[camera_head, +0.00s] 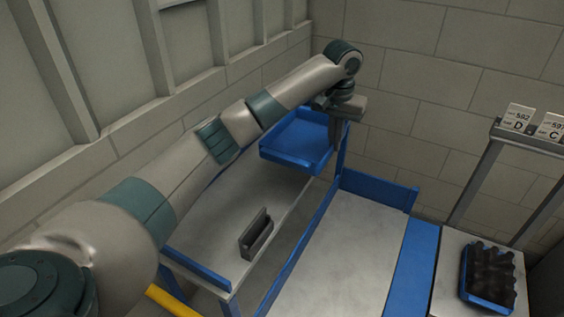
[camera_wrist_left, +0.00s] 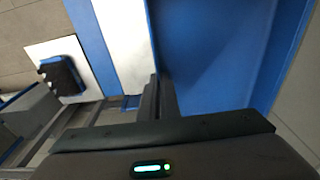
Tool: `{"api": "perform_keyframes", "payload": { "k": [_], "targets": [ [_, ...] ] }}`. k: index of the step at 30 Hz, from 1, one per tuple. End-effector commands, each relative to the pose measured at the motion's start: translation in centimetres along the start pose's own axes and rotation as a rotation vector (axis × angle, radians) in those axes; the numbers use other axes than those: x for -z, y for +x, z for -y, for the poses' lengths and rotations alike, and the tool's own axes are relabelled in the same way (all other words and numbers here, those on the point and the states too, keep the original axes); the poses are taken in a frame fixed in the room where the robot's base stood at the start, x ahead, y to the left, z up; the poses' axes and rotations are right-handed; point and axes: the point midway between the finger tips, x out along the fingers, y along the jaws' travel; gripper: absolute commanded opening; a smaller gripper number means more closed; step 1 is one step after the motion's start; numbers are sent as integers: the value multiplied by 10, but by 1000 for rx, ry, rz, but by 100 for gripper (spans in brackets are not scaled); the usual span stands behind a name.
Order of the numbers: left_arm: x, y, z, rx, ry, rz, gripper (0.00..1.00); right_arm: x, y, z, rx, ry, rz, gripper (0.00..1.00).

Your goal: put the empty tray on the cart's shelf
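The empty blue tray (camera_head: 292,140) is at the far end of the left grey surface, and its inside looks bare. It fills much of the left wrist view (camera_wrist_left: 215,50). My left gripper (camera_head: 340,122) is at the tray's right wall, with its fingers (camera_wrist_left: 160,100) close together on either side of that wall, shut on it. The tray appears raised above the surface; its underside is hidden. The blue-framed grey surfaces (camera_head: 220,230) and (camera_head: 345,245) stand side by side; I cannot tell which is the cart's shelf. My right gripper is not in view.
A dark grey upright holder (camera_head: 256,236) stands on the left surface. At the right, a blue tray of dark bottles (camera_head: 487,298) sits on a pale table, below a rail with labels D and C (camera_head: 520,118). The middle surface is clear. Walls close off the left and back.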

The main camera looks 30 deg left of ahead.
Motion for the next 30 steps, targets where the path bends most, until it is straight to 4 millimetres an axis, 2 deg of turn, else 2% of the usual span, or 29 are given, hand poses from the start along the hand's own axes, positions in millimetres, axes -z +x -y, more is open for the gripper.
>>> {"api": "perform_keyframes", "payload": {
  "k": [5, 12, 18, 23, 30],
  "targets": [
    [-2, 10, 25, 3, -3, 3, 0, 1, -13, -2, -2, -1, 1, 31],
    [-6, 36, 70, 4, -3, 3, 0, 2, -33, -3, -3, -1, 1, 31],
    [-7, 56, 100, 2, -3, 1, 0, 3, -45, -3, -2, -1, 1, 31],
    [-8, 65, 110, 1, -1, 1, 0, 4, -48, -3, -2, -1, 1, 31],
    [-8, 66, 111, 1, 0, 0, 0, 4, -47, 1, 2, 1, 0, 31]
  ]
}}
